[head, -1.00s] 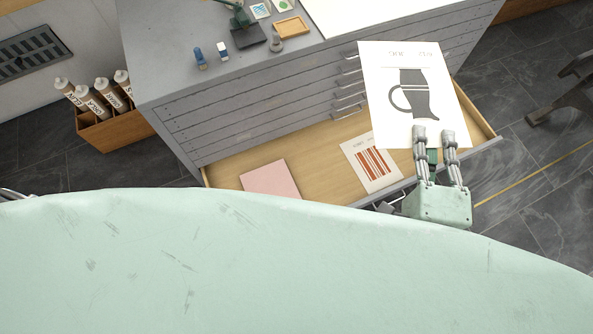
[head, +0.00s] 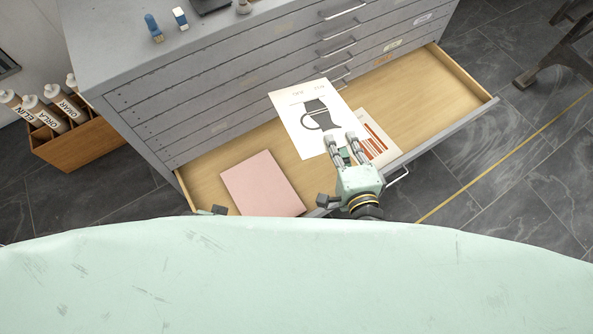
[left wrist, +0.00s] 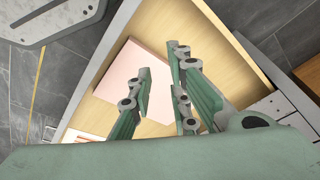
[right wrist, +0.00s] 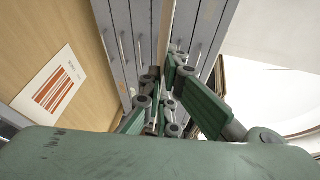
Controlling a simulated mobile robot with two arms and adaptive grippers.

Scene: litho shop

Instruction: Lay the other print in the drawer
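The print with a dark tankard (head: 295,132) is in my right gripper (head: 343,143), which is shut on its near right edge. In the head view it appears over the drawer (head: 408,92), overlapping part of the red-striped print (head: 381,158) lying there. The red-striped print shows uncovered in the right wrist view (right wrist: 52,95); there the held sheet is at most a thin edge between my right fingers (right wrist: 163,75). My left gripper (left wrist: 162,62) has its fingers apart and empty, with the pink folder (head: 262,184) behind them in the drawer.
The drawer is pulled out of a grey flat-file cabinet (head: 185,85); its right part is bare wood. A wooden box of labelled tubes (head: 85,140) stands on the floor at left. My pale green body hides the foreground.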

